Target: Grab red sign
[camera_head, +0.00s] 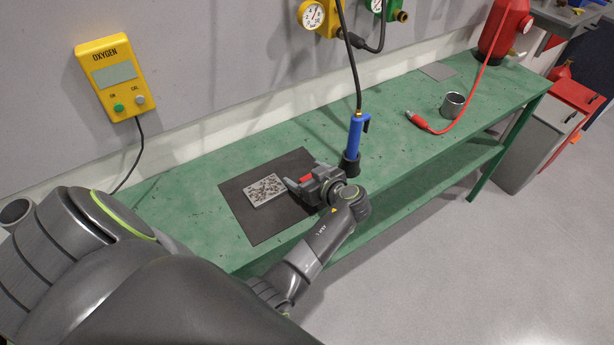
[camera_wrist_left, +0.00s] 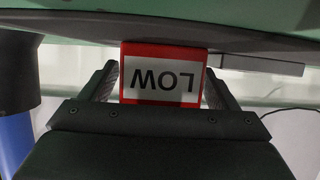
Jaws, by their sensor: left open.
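The red sign has a red frame and a pale face reading LOW, upside down in the left wrist view (camera_wrist_left: 161,78). In the head view only a small red part of the sign (camera_head: 306,179) shows at my left gripper, near the bench's front edge. My left gripper (camera_head: 303,174) is open, and in the left wrist view its two fingers (camera_wrist_left: 160,88) stand on either side of the sign. A narrow gap shows at each side. The sign's lower part is hidden behind the gripper body. My right gripper is not in view.
A dark mat (camera_head: 252,218) with a speckled grey block (camera_head: 267,190) lies on the green bench (camera_head: 175,207). A blue torch-like tool (camera_head: 355,135) stands upright in a black holder close beyond the gripper. A metal cup (camera_head: 452,105) and red hose (camera_head: 462,108) are farther right.

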